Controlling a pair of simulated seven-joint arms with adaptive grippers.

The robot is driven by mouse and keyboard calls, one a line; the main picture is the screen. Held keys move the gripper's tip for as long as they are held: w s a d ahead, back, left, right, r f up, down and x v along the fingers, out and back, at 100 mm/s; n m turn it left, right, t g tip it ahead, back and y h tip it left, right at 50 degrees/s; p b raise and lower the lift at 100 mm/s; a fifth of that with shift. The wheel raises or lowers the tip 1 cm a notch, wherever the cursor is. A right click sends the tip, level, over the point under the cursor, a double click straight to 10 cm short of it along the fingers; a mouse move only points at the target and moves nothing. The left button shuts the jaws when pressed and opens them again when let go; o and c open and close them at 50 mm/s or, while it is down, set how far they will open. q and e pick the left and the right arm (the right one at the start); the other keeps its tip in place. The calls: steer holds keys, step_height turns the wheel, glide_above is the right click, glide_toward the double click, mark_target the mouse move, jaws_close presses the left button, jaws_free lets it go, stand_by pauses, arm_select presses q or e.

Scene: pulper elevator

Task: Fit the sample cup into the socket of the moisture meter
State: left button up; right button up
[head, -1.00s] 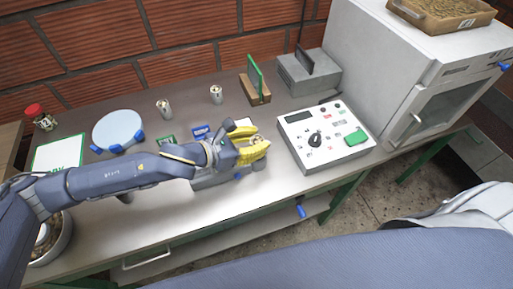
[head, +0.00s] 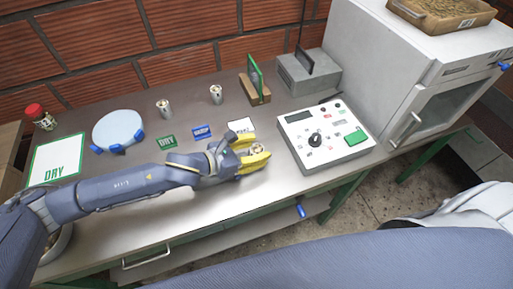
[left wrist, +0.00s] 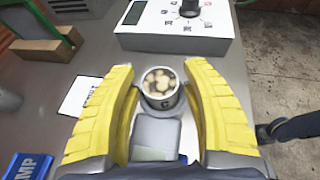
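The moisture meter (head: 325,137) is the white box with a display, knob and green patch right of my left gripper; its front part shows at the top of the left wrist view (left wrist: 177,27). I cannot make out its socket. The sample cup (left wrist: 160,90), a small metal cup of pale beans, stands between the yellow fingers of my left gripper (left wrist: 160,84). A grey disc shows around its base. The fingers are open, with narrow gaps on both sides of the cup. In the head view, the left gripper (head: 261,151) partly hides the cup. My right gripper is not in view.
Two similar cups (head: 165,108) (head: 216,94) stand further back. Colored cards (head: 167,141) (head: 202,132) lie behind my arm. A wooden block with a green plate (head: 257,88), a grey box (head: 308,73) and a white cabinet (head: 400,60) stand beyond. The blue-footed round pad (head: 118,129) is at left.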

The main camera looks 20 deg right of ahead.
arm_select(q)
steer(key=shift+o, duration=0.8)
steer(key=shift+r, duration=0.2)
steer(key=v, duration=1.2)
steer(key=shift+w, duration=0.1)
